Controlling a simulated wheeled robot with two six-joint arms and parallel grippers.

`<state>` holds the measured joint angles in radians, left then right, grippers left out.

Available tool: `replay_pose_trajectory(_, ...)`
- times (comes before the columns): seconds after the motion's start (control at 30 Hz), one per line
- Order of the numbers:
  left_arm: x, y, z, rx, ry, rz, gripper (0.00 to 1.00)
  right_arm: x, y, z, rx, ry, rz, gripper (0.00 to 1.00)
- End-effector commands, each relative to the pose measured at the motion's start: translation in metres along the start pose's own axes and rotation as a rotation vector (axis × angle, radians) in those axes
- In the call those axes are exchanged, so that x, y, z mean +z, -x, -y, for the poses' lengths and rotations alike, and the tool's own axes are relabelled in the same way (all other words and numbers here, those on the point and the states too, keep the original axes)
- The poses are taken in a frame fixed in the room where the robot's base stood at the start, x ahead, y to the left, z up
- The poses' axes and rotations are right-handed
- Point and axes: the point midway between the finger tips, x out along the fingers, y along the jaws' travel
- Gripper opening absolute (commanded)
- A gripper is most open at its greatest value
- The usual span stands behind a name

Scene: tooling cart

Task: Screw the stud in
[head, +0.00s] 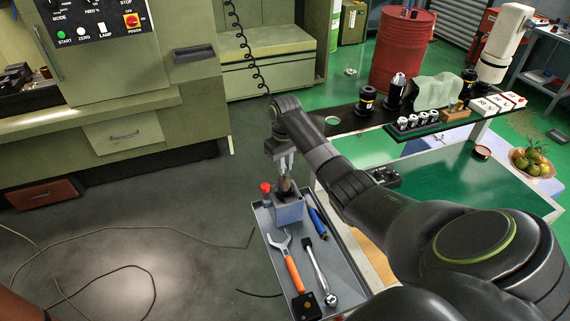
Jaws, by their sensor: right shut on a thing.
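My right gripper (286,176) comes down from its arm over the small blue-grey block fixture (289,211) at the far end of the tray. It points downward and is shut on a small part at the top of the block, which I take to be the stud. The fingers mostly hide that part, so its shape and how deep it sits cannot be told. My left gripper is not in view.
The grey tray (343,271) holds an orange-handled wrench (288,262), a ratchet (318,268), a blue tool (318,222) and a red-capped item (266,190). Tool holders (366,99) stand on the dark shelf to the right. A green machine (110,55) is at left.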

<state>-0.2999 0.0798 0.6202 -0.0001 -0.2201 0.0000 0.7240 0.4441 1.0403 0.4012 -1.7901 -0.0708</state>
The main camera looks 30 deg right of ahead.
Motion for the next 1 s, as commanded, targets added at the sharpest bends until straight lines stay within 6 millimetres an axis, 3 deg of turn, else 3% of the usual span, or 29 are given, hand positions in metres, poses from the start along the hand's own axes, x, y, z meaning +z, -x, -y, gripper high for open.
replay_pose_trajectory(0.17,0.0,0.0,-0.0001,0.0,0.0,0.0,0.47,0.0003,-0.0006,0.0003,-0.001,-0.036,0.001,0.0)
replay_pose_trajectory(0.6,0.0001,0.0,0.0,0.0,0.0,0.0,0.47,0.0,-0.0008,0.0011,-0.001,-0.482,0.002,0.0)
replay_pose_trajectory(0.9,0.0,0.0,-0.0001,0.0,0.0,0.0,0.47,0.0,-0.0008,0.0011,-0.001,-0.524,0.002,0.0)
replay_pose_trajectory(0.93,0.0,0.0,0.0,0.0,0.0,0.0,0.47,0.0,-0.0008,0.0011,-0.001,-0.523,0.002,0.15)
replay_pose_trajectory(1.0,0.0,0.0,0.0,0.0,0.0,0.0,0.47,0.0,-0.0008,0.0011,-0.001,-0.523,0.002,0.24)
